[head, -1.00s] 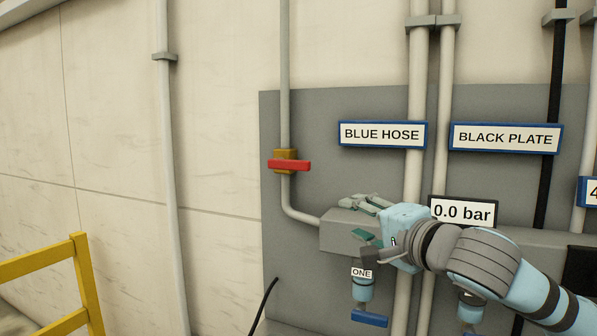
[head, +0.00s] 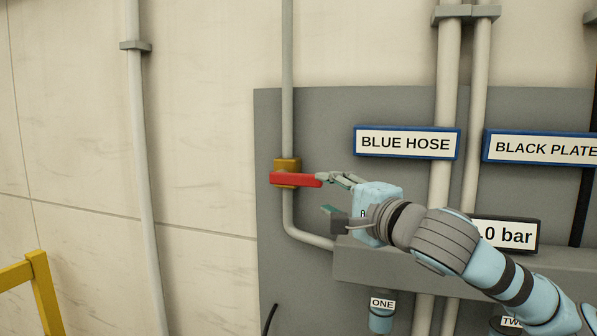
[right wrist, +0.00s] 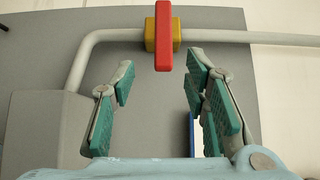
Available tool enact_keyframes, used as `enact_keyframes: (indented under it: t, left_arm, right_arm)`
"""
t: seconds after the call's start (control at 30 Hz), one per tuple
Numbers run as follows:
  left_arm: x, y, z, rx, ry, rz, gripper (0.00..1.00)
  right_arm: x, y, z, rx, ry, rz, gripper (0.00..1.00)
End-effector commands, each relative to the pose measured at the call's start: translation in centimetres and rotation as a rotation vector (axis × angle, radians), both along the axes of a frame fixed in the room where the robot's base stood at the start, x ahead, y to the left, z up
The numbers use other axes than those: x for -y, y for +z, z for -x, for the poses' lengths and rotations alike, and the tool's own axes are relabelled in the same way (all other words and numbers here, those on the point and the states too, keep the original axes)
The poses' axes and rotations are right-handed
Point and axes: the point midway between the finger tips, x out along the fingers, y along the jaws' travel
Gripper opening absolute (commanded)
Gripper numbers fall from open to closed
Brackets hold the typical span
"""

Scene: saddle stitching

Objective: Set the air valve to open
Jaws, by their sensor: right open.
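The air valve has a brass-yellow body (head: 287,165) on a vertical grey pipe and a red handle (head: 293,179) that lies crosswise to the pipe, pointing right. In the right wrist view the red handle (right wrist: 163,36) and the yellow body (right wrist: 150,34) show ahead, beyond the fingertips. My right gripper (head: 327,193) is open, just right of the handle's free end; its upper finger looks close to the handle tip, and I cannot tell if they touch. It also shows open and empty in the right wrist view (right wrist: 160,72). My left gripper is not in view.
The valve's pipe bends into a grey manifold box (head: 350,262) on the grey panel (head: 310,115). Signs BLUE HOSE (head: 405,143) and BLACK PLATE (head: 545,148) hang to the right. A pressure display (head: 510,235) sits behind my arm. A yellow railing (head: 40,290) stands at lower left.

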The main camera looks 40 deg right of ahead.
Motion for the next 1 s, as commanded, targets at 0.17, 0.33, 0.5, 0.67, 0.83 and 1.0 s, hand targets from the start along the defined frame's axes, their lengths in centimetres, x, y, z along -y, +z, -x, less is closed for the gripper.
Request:
enact_keyframes:
  t: [0.17,0.33,0.5,0.67,0.83,1.0]
  left_arm:
    - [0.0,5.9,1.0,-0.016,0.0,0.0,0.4]
    - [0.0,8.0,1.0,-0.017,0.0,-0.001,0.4]
    - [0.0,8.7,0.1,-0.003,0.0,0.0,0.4]
    - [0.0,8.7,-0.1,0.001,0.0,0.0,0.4]
    - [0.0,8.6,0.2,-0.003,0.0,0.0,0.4]
    - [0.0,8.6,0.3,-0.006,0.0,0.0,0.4]
  right_arm:
    - [1.0,1.5,-4.6,-0.003,-0.003,-0.008,0.42]
    - [1.5,0.9,-8.3,-0.004,-0.003,-0.004,0.42]
    - [1.9,0.6,-10.5,-0.002,-0.003,0.001,0.42]
    - [2.0,0.3,-11.0,-0.003,-0.002,0.005,0.42]
    - [2.0,0.2,-11.0,-0.003,-0.002,0.005,0.38]
    - [2.0,0.2,-11.0,-0.003,-0.002,0.005,0.11]
